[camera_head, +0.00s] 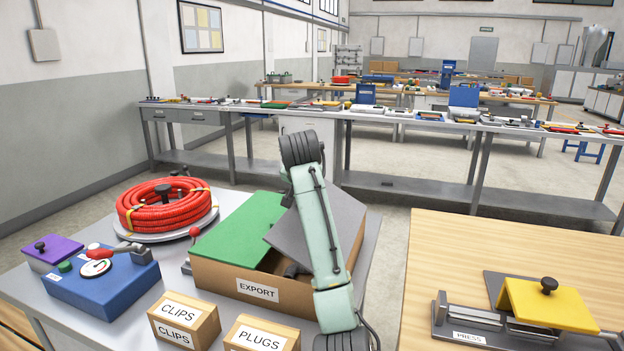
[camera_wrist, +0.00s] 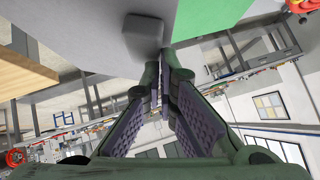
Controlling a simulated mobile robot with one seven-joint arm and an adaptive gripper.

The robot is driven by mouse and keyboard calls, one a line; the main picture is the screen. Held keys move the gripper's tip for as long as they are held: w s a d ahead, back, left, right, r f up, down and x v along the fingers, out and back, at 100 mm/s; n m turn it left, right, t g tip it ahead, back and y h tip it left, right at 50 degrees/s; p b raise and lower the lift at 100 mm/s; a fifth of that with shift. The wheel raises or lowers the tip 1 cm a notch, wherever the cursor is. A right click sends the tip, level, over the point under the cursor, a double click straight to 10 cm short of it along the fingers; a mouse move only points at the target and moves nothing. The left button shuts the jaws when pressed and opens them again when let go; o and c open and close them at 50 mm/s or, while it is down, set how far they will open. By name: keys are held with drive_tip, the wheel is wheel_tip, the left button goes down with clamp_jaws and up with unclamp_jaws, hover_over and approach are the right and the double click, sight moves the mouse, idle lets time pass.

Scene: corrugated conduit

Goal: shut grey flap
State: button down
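The cardboard box marked EXPORT (camera_head: 220,280) stands on the near grey table. Its green flap (camera_head: 238,228) lies over the left part of the box. Its grey flap (camera_head: 345,212) is tilted up on the right, with a dark opening below its near edge. My arm crosses in front of the grey flap and hides part of it; my gripper cannot be made out in the head view. In the wrist view my gripper (camera_wrist: 162,72) has its fingertips close together, with nothing seen between them. A grey block (camera_wrist: 143,34) lies just beyond the tips, by a grey surface; contact is unclear.
A red conduit coil (camera_head: 165,210) and a blue device (camera_head: 100,285) stand left of the box. Boxes marked CLIPS (camera_head: 183,318) and PLUGS (camera_head: 262,336) stand in front. A wooden table (camera_head: 470,245) with a yellow-topped press (camera_head: 545,304) is at right.

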drive_tip(key=c, duration=2.4)
unclamp_jaws()
drive_tip(key=shift+w+d+f, duration=0.1)
drive_tip(key=shift+d+f, duration=0.3)
drive_tip(key=shift+f, duration=0.25)
drive_tip(key=c, duration=2.1)
unclamp_jaws()
drive_tip(key=shift+d+r, duration=0.2)
drive_tip(key=shift+d, duration=0.3)
drive_tip(key=o, duration=0.6)
drive_tip(key=shift+d, duration=0.1)
drive_tip(key=shift+a+r, duration=0.1)
drive_tip(key=shift+a, duration=0.1)
drive_tip(key=shift+s+a+r, duration=0.1)
drive_tip(key=shift+s+r, duration=0.2)
drive_tip(key=shift+r, duration=0.1)
drive_tip(key=v, duration=1.1)
